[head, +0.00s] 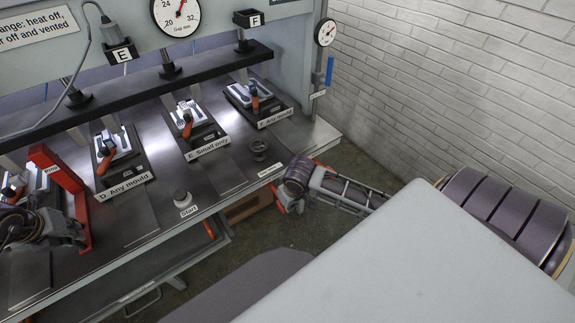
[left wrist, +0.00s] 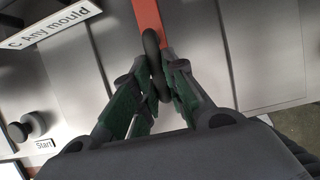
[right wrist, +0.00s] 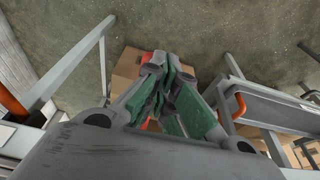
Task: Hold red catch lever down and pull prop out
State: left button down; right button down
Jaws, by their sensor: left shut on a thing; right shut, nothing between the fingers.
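A red prop (head: 78,205), an angled bar, stands at the left end of the bench, near a small "Prop" label. In the left wrist view its red bar (left wrist: 150,16) ends at a dark ring (left wrist: 152,50) between my left fingers. My left gripper (head: 68,232) is shut on this ring; its tips (left wrist: 160,78) show close together. A red-orange lever (head: 12,191) lies left of the prop, partly cut off; I cannot tell if it is the catch lever. My right gripper (head: 285,203) is shut and empty, off the bench's front edge, with its fingers (right wrist: 165,88) over the floor.
Stations D, E and F carry moulds with orange-red levers (head: 187,122) under a dark crossbar (head: 150,85). A Start button (head: 182,197) and a round knob (head: 259,146) sit along the front edge. A cardboard box (right wrist: 128,64) stands below my right gripper.

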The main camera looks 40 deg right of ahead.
aim_at(76, 245)
pick_arm(q)
jog(key=shift+s, duration=1.8)
pick_arm(e)
jog(key=shift+r, duration=0.1)
pick_arm(q)
jog(key=shift+w, duration=0.1)
pick_arm(e)
jog(key=w+v, duration=0.1)
jog(key=v, duration=0.6)
jog(key=shift+w+r, duration=0.35)
jog(key=shift+r, duration=0.15)
pick_arm(q)
jog(key=c, duration=1)
grip_release()
jog(key=shift+c, duration=0.2)
jog(key=s+v, duration=0.1)
jog(key=v, duration=0.6)
jog(key=shift+s+f, duration=0.2)
